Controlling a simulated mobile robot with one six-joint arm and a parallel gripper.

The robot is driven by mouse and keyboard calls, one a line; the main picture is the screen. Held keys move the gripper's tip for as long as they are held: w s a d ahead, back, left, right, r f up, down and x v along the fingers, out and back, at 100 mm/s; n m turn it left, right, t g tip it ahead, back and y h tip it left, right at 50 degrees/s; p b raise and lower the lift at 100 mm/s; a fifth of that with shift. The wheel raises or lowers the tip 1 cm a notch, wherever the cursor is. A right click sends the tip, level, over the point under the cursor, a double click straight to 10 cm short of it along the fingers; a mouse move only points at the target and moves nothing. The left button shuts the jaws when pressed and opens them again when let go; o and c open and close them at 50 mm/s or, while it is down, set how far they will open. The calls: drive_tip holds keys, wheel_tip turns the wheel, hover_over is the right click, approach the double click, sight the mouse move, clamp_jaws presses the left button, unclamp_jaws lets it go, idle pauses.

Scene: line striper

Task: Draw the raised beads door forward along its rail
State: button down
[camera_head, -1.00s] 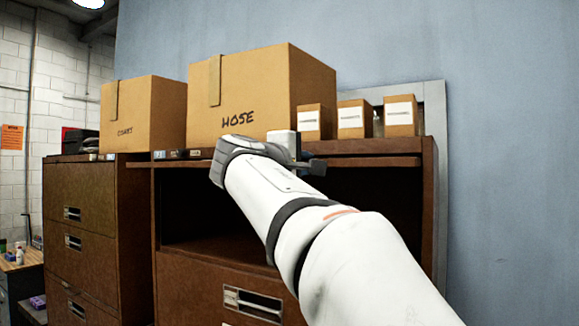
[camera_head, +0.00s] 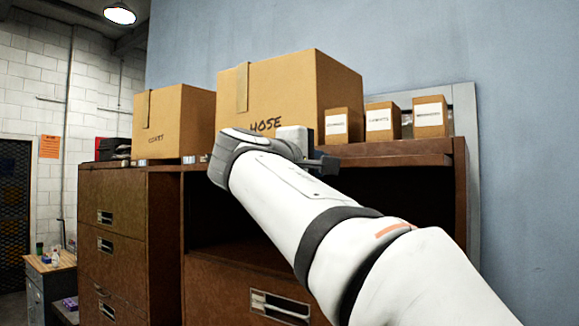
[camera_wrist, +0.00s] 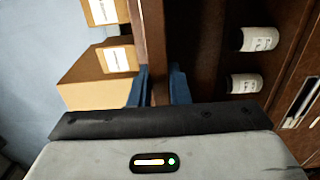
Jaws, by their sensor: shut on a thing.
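The raised door (camera_head: 395,161) is a flat brown panel. It lies level under the top of the brown cabinet, over a dark open compartment (camera_head: 225,215). In the head view its front edge shows to the right of my gripper (camera_head: 326,163). In the wrist view my gripper (camera_wrist: 158,88) has its blue fingers on either side of a brown board edge (camera_wrist: 154,40), shut on the door. Its fingertips partly hide the edge. How far the panel reaches back into the cabinet is hidden. Any label on the door is out of sight.
Large cardboard boxes (camera_head: 228,90) and small labelled boxes (camera_head: 382,121) stand on top, close above the door. Two white-labelled containers (camera_wrist: 258,39) sit inside the compartment. A drawer with a handle (camera_head: 280,306) is below. A drawer cabinet (camera_head: 115,225) adjoins at left.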

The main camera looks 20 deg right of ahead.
drive_tip(key=shift+a, duration=0.1)
drive_tip(key=b+v, duration=0.1)
drive_tip(key=v, duration=0.5)
drive_tip(key=shift+s+a, duration=0.25)
drive_tip(key=shift+s, duration=0.05)
idle(0.4)
drive_tip(key=shift+a, duration=0.1)
drive_tip(key=v, duration=0.6)
drive_tip(key=shift+r+b, duration=0.1)
drive_tip(key=shift+b, duration=0.25)
idle(0.4)
drive_tip(key=c, duration=1.6)
unclamp_jaws()
drive_tip(key=shift+s+a, duration=0.1)
drive_tip(key=shift+s, duration=0.05)
drive_tip(key=o, duration=0.6)
drive_tip(key=shift+o, duration=0.2)
